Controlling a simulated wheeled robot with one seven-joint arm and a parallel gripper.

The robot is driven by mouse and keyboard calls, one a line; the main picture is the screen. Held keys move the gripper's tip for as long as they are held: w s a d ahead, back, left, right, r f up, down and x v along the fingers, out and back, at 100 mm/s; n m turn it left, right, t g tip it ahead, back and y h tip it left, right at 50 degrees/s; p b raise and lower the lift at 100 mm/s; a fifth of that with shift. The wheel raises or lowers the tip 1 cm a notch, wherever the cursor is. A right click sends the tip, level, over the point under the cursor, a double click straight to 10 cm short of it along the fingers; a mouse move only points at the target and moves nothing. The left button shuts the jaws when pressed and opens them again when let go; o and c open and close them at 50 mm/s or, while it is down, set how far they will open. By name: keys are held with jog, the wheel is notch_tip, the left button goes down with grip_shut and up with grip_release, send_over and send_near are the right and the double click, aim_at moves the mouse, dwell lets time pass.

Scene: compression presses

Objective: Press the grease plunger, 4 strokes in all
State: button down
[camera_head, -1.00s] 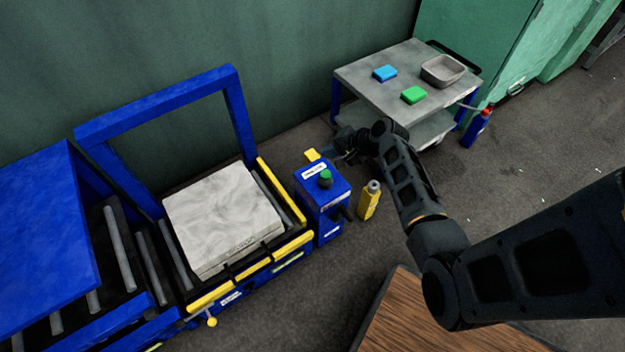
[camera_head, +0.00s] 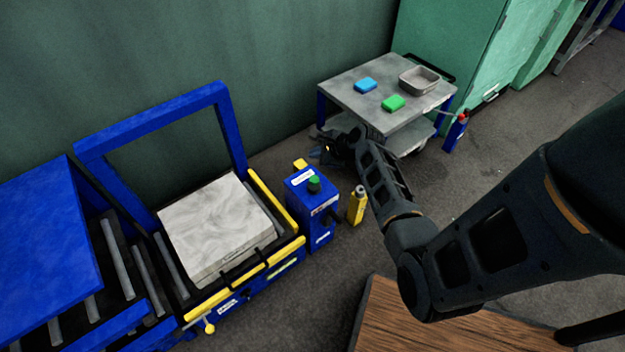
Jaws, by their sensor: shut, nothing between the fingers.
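The blue grease unit (camera_head: 318,222) stands on the floor at the right end of the roller conveyor. A green round plunger knob (camera_head: 314,184) sits on its top, beside a white label. A small yellow piece (camera_head: 300,164) shows at the unit's back edge. My gripper (camera_head: 326,151) is behind and to the right of the unit, apart from the knob. It is shut and empty. It is small and dark here, so its fingertips are hard to make out.
A yellow bottle (camera_head: 356,205) stands right of the unit, close to my arm. The conveyor (camera_head: 262,270) holds a pale block (camera_head: 215,225) under a blue frame. A grey cart (camera_head: 345,92) with blue and green items stands behind. A wooden surface (camera_head: 440,320) is in front.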

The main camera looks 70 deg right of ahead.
jog(key=shift+f, duration=0.1)
jog(key=b, duration=0.7)
send_over(312, 178)
jog(key=s, duration=0.2)
jog(key=f, duration=0.6)
jog(key=shift+w+a+f, duration=0.1)
jog(key=shift+a+f, duration=0.2)
jog(key=shift+f, duration=0.05)
jog(key=shift+f+b, duration=0.55)
jog(key=shift+f, duration=0.45)
jog(key=shift+f, duration=0.4)
jog(key=shift+f+b, duration=0.65)
jog(key=shift+f, duration=0.3)
dwell(1.2)
jog(key=shift+r, duration=0.15)
jog(key=shift+r+p, duration=1.2)
jog(key=shift+p, duration=0.2)
jog(key=shift+r, duration=0.15)
